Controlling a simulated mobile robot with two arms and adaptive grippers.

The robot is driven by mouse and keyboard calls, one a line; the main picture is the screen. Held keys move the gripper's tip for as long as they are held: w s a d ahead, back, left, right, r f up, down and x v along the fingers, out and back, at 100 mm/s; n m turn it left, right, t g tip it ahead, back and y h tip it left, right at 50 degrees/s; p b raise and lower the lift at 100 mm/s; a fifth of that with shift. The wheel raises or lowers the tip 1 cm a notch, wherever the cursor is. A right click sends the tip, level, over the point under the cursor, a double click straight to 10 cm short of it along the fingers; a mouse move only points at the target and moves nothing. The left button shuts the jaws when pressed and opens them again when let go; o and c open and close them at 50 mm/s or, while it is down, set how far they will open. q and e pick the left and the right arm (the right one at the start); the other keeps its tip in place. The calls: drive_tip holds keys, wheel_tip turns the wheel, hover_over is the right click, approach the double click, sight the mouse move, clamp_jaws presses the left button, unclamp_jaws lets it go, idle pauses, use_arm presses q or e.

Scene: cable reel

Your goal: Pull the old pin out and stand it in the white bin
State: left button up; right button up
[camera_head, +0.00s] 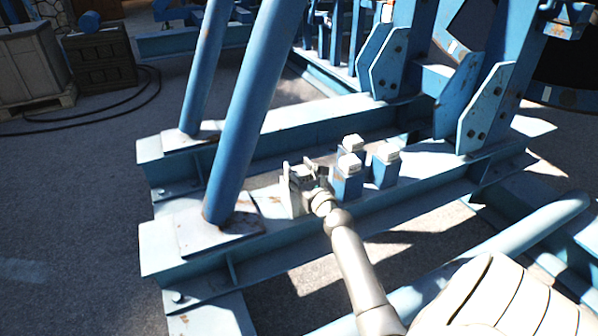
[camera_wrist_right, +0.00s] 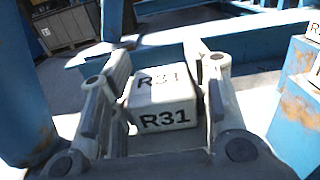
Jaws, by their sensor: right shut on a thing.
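My right gripper (camera_head: 301,172) is over the left end of a group of short posts on the blue beam. In the wrist view its two fingers stand on either side of a white block-shaped head marked R31 (camera_wrist_right: 163,103), and it is shut on it. I take this head to be the top of the pin; its lower part is hidden. Nearby stand blue posts with white heads: one behind (camera_head: 352,144), one in front (camera_head: 349,164) and one to the right (camera_head: 387,153). I cannot make out a white bin. My left gripper is not in view.
A thick slanted blue tube (camera_head: 245,110) rises just left of the gripper from the blue steel frame (camera_head: 325,225). Upright blue plates (camera_head: 485,105) stand to the right. Crates (camera_head: 100,60) and a black cable (camera_head: 150,95) are at the far left. Open ground lies left.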

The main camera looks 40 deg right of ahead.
drive_tip(key=shift+f, duration=0.1)
drive_tip(key=o, duration=1.4)
drive_tip(key=shift+s, duration=0.1)
drive_tip(key=v, duration=1.2)
